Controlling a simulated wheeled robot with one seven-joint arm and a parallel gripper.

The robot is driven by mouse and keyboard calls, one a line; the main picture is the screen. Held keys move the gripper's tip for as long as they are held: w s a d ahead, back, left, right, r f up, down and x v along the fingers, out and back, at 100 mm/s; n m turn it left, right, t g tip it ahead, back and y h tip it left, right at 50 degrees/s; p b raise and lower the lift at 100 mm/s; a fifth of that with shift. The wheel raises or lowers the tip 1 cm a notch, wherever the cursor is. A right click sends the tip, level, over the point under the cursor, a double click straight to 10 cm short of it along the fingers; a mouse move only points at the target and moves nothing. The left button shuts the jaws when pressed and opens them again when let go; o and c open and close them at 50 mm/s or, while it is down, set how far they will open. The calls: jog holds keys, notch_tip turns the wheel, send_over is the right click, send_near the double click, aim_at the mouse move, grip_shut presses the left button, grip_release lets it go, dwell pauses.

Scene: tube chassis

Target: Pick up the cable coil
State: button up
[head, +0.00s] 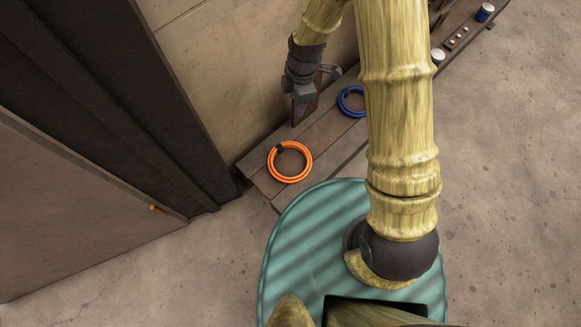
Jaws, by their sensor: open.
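Two ring-shaped coils lie flat on a low plank bench (333,143). The orange coil (291,179) has a dark wrap at its upper left and lies near the bench's near end. The blue coil (344,105) lies farther along and is partly hidden behind my arm. My gripper (318,84) is open, above the bench by the wall, beyond the orange coil and left of the blue one. It appears apart from both coils. The view does not show clearly whether anything is between the fingers.
A wall and a dark door frame bound the left; concrete floor is clear at right.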

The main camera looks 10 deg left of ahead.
jog(key=a+f+n+b, duration=0.3)
jog(key=f+b, duration=0.1)
jog(key=f, duration=0.6)
jog(key=shift+s+a+f+n+g, duration=0.2)
jog(key=shift+s+a+n+g, duration=0.1)
jog(key=shift+a+n, duration=0.1)
jog(key=b, duration=0.7)
send_over(279, 147)
jog(key=f, duration=1.2)
jog(key=shift+w+d, duration=0.1)
jog(key=shift+d, duration=0.3)
jog(key=shift+f, duration=0.15)
jog(key=f+b, duration=0.4)
jog(key=f, duration=0.1)
jog(key=shift+a, duration=0.35)
